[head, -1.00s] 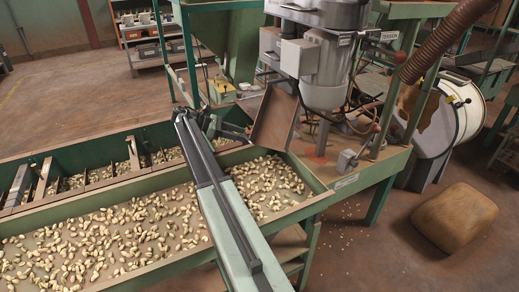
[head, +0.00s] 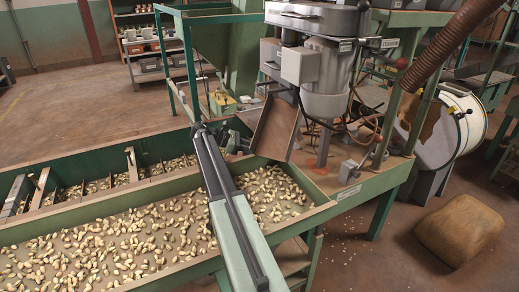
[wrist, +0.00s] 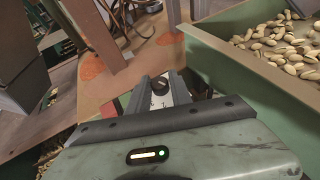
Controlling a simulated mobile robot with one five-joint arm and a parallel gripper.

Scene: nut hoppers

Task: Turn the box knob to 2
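In the wrist view a dark round knob (wrist: 160,86) sits on a small pale box (wrist: 158,100) with dark marks on its face. The marks are too small to read surely, so I cannot tell the setting. My gripper (wrist: 158,98) has its dark fingers spread apart, one on each side of the box, and holds nothing. I cannot tell whether they touch the box. In the head view my gripper (head: 242,142) is over the far side of the nut trough, just left of the tilted chute. The knob cannot be made out there.
The nut trough (head: 150,204) runs along the front. The brown chute (head: 275,127) and grey machine (head: 326,85) stand close right of my gripper. A small grey box (head: 348,171) is on the bench edge. A brown sack (head: 460,229) lies on the floor at right.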

